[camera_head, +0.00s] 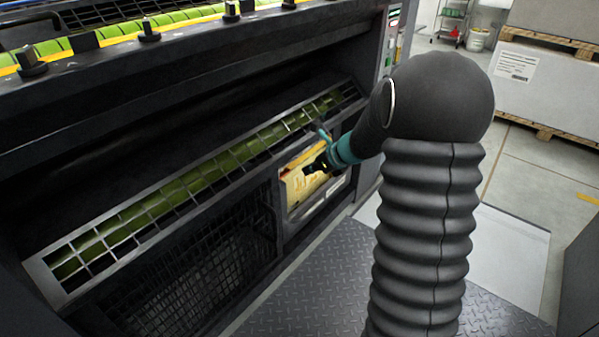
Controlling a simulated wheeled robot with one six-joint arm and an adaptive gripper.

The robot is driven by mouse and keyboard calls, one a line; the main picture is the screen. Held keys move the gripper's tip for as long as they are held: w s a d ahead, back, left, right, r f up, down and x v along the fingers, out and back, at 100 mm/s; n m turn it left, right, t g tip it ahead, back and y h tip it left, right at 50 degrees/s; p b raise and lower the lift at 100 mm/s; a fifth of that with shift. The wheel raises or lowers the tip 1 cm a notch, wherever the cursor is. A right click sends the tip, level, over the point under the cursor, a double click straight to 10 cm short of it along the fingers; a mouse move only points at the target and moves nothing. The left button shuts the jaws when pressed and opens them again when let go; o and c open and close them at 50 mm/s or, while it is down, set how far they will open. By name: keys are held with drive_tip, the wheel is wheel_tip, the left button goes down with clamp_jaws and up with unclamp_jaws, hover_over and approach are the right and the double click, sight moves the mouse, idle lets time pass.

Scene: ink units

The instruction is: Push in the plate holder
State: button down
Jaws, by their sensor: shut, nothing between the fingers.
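The part that looks like the plate holder is a yellowish panel (300,186) in a dark frame low on the front of the press. My gripper (312,168) is dark, small in the view and in front of this panel, with its teal wrist to the right. It is shut with nothing held. I cannot tell whether its tips touch the panel. Part of the panel is hidden behind my gripper.
A slanted wire guard (150,216) over green rollers runs above the panel. A dark mesh panel (205,275) is to its left. A checkered metal step (310,285) lies below. Wrapped pallets (545,85) stand at the right.

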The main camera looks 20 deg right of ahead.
drive_tip(key=v, duration=0.3)
drive_tip(key=t+y, duration=0.5)
drive_tip(key=t, duration=0.2)
approach(281, 171)
drive_tip(key=p+x, duration=0.1)
drive_tip(key=x, duration=0.6)
drive_tip(key=shift+a+r+p, duration=0.1)
drive_tip(key=shift+p, duration=0.2)
drive_tip(key=shift+w, duration=0.1)
